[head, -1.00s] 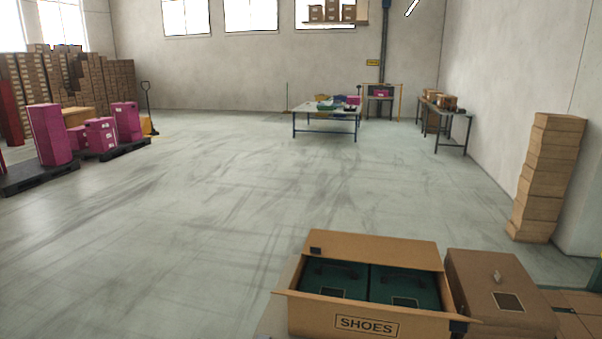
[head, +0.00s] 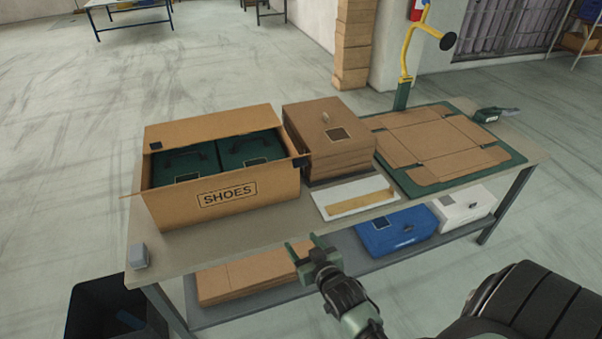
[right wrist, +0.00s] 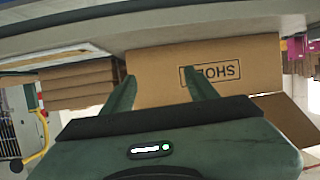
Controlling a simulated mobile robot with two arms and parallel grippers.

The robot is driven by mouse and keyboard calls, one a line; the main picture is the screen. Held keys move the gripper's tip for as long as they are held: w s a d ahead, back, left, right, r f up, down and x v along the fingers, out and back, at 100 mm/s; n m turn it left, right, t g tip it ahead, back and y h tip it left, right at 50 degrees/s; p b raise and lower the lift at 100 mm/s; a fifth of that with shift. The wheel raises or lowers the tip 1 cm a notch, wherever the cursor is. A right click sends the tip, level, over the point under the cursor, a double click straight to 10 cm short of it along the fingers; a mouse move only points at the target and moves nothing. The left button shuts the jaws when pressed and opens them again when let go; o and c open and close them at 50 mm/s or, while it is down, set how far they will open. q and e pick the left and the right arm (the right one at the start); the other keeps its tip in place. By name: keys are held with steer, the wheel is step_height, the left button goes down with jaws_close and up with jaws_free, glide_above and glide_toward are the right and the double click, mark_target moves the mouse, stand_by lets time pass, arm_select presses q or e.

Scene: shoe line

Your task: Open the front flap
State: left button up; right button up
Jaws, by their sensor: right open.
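The open cardboard box marked SHOES (head: 228,208) stands on the table at left. Its rear flap (head: 212,127) stands up, and a side flap juts out at left. I cannot tell a separate front flap from the lettered front wall. Two dark green shoe boxes (head: 186,166) lie inside. My right gripper (head: 303,243) is open and empty, in front of the table edge, apart from the box and to its lower right. In the right wrist view the box front (right wrist: 155,78) appears upside down beyond the open fingers (right wrist: 162,86). My left gripper is not in view.
Brown stacked boxes (head: 325,120) stand right of the shoe box. A flat cardboard blank (head: 440,137) lies on a green mat. A small grey block (head: 139,256) sits at the table's front left corner. Blue (head: 396,229) and white boxes are on the lower shelf.

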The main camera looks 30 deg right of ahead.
mark_target(300, 164)
steer(key=d+r+m+t+h, duration=0.1)
steer(key=d+r+t, duration=0.1)
steer(key=r, duration=0.7)
steer(key=d+r+t+h, duration=0.1)
steer(key=d+r+t, duration=0.1)
steer(key=r, duration=0.7)
steer(key=x, duration=0.2)
steer(key=p+x, duration=0.1)
steer(key=x, duration=0.5)
steer(key=shift+w+a+r, duration=0.2)
steer(key=shift+w+r, duration=0.05)
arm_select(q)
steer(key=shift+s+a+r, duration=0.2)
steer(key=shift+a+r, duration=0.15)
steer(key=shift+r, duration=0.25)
arm_select(e)
steer(key=shift+c, duration=0.4)
jaws_close()
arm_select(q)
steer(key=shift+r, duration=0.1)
